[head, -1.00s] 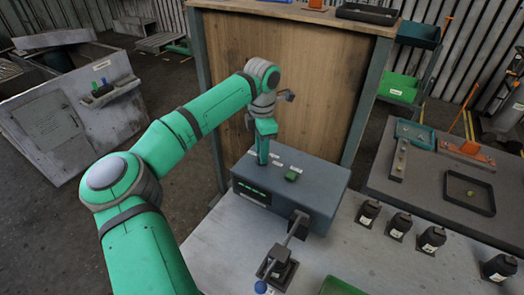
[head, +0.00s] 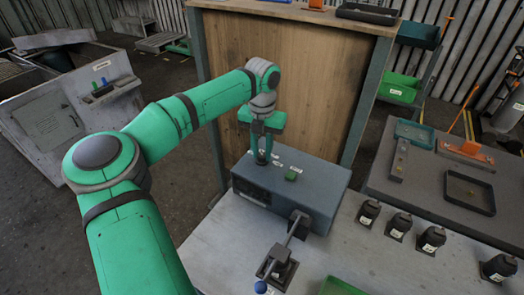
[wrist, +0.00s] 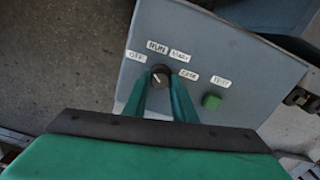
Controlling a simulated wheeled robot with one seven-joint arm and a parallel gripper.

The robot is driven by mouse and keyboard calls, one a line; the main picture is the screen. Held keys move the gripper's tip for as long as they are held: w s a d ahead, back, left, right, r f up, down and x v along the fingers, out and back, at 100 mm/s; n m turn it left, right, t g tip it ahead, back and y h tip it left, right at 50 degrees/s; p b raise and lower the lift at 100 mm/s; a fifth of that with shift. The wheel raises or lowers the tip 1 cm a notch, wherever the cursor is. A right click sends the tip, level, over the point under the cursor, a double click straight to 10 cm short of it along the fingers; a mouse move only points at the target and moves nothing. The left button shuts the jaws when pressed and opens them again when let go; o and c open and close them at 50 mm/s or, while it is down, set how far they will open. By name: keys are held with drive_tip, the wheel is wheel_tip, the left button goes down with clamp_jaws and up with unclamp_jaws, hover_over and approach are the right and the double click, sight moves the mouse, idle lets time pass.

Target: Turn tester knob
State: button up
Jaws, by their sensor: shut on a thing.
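The tester is a blue-grey box (head: 318,186) on the workbench. Its small dark knob (wrist: 160,74) shows in the wrist view, with white labels in an arc around it; OFF and RUN lie nearest on the upper left and top. A light mark on the knob is too small to read surely. My gripper (head: 262,160) points down at the tester's top. Its two green fingers are shut on the knob, one on each side. In the head view the fingers hide the knob. The tester's front display (head: 252,191) is dark.
A green button (wrist: 211,101) sits on the tester's top, right of the knob; it also shows in the head view (head: 291,175). A lever clamp (head: 278,262) stands before the tester. Several black bottles (head: 400,225) stand to the right. A wooden panel (head: 290,90) rises behind.

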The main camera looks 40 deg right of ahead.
sight(262, 155)
drive_tip(key=shift+r+n, duration=0.1)
drive_tip(key=shift+n, duration=1)
drive_tip(key=o, duration=1)
drive_tip(key=shift+o, duration=0.2)
wheel_tip(262, 155, up, 11)
